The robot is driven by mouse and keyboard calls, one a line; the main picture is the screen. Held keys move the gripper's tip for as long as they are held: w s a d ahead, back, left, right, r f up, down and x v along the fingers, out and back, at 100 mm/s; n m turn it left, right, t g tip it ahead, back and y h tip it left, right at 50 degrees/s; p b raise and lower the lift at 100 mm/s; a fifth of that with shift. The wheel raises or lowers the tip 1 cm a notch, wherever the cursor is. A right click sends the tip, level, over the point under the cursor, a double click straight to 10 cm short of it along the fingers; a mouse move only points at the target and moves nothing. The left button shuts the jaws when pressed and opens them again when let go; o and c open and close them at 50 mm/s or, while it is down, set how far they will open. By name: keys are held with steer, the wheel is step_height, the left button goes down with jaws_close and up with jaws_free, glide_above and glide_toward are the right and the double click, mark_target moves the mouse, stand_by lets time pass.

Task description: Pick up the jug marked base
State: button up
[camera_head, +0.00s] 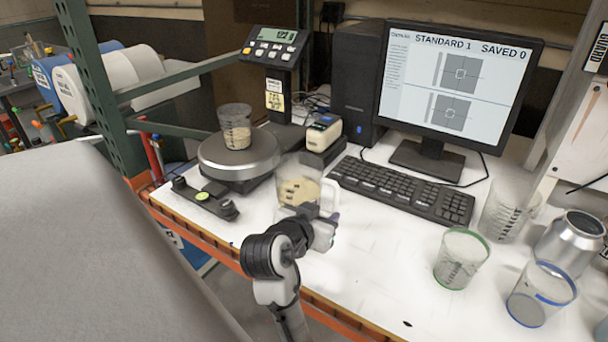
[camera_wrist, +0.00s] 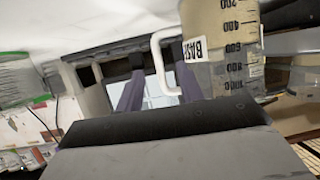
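The jug marked base (camera_head: 296,186) is a clear measuring jug with cream-coloured contents and a white handle. It is upright on the white bench in front of the scale. In the wrist view the jug (camera_wrist: 222,45) fills the upper right, with part of its black-on-white label and its scale marks showing. My gripper (camera_head: 326,220) is at the handle side of the jug. In the wrist view the gripper (camera_wrist: 160,88) is open, its two purple fingers apart with the white handle between them and gaps showing beside it. Contact with the handle cannot be told.
A cup (camera_head: 235,127) stands on the round scale (camera_head: 238,160) behind left. A small labelled device (camera_head: 323,133), a keyboard (camera_head: 403,188) and a monitor (camera_head: 447,80) stand behind. Green-rimmed (camera_head: 461,258) and blue-rimmed (camera_head: 540,293) beakers and a metal can (camera_head: 570,245) stand right. Bench between is clear.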

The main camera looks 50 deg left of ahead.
mark_target(335, 205)
steer(key=x, duration=0.2)
steer(key=shift+w, duration=0.25)
steer(key=p+x, duration=0.2)
steer(key=x, duration=0.2)
steer(key=shift+w+d, duration=0.1)
steer(key=shift+w, duration=0.2)
steer(key=shift+w+f, duration=0.2)
steer(key=shift+w, duration=0.1)
jaws_close()
steer(key=shift+r, duration=0.15)
stand_by(0.6)
